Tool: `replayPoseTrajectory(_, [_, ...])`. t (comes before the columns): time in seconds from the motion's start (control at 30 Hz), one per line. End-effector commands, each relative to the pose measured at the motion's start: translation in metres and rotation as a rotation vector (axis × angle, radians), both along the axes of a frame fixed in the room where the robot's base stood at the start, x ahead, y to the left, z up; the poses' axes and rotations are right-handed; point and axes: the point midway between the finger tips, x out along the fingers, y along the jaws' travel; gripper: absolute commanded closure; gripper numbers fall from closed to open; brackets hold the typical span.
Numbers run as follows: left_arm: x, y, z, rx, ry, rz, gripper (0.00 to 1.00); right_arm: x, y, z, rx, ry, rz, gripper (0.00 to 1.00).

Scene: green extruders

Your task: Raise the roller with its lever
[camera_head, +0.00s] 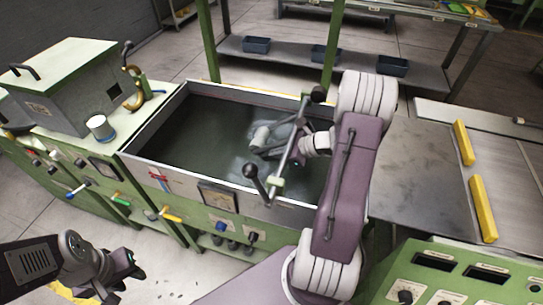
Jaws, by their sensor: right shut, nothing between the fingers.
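A long trough (205,108) of dark, still liquid fills the middle of the head view. A lever (260,186) with a black ball knob stands tilted at the near rim. A pale grey form (262,135), perhaps the roller, shows low in the trough, partly hidden. My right gripper (290,148) is shut and empty over the trough near the bar; its fingers are hard to make out. My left gripper (126,272) hangs apart, lower left; its opening is unclear.
A green machine with a grey box (70,80) and a white cup (100,127) adjoins the trough's left end. Yellow bars (483,208) lie on the right metal table. A control panel (460,280) fills the lower right. Shelves with blue bins (257,45) stand behind.

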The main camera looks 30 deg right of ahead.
Motion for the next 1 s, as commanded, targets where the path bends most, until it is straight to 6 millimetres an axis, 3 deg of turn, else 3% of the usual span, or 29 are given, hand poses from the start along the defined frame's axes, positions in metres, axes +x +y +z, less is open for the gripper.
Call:
replayPoseTrajectory(0.37, [0.0,0.0,-0.024,0.0,0.0,0.0,0.64,0.015,0.012,0.01,0.127,-0.148,-0.001,1.0])
replayPoseTrajectory(1.0, [0.0,0.0,-0.047,0.0,0.0,0.0,0.64,0.039,0.033,0.06,0.424,-0.496,-0.001,1.0])
